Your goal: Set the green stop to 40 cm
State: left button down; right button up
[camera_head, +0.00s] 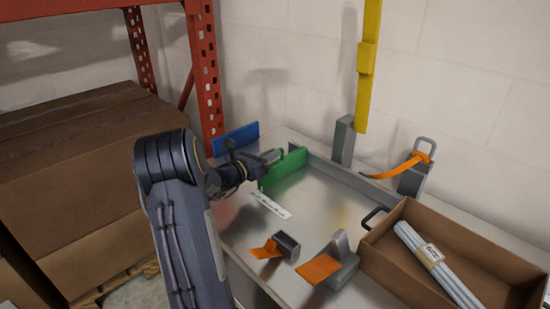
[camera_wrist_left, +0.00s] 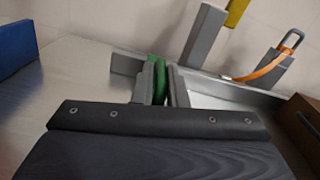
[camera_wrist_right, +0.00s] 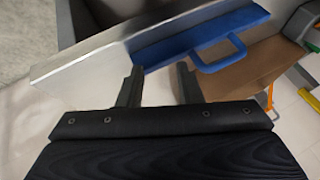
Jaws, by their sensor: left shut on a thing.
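The green stop (camera_head: 285,172) is an upright green plate on the grey metal bench top (camera_head: 325,205). My left gripper (camera_head: 270,157) is shut on the upper part of the green stop. In the left wrist view the green stop (camera_wrist_left: 160,78) shows between the two fingers (camera_wrist_left: 163,88). A white strip with dark marks (camera_head: 270,205) lies on the bench in front of the stop; its figures are too small to read. My right gripper (camera_wrist_right: 158,85) shows only in its own wrist view, with its fingers apart and nothing between them.
A blue plate (camera_head: 236,138) stands behind my left gripper; a blue handled piece (camera_wrist_right: 205,40) shows in the right wrist view. Large cartons (camera_head: 85,165) fill the left.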

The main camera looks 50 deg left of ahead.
pick_arm(q)
jog(key=shift+a+r, duration=0.15)
jog(key=shift+a, duration=0.05)
jog(key=c, duration=1.5)
grip_release()
jog(key=shift+a, duration=0.1)
jog(key=shift+s, duration=0.1)
jog(key=s, duration=0.7)
jog(key=shift+s, duration=0.35)
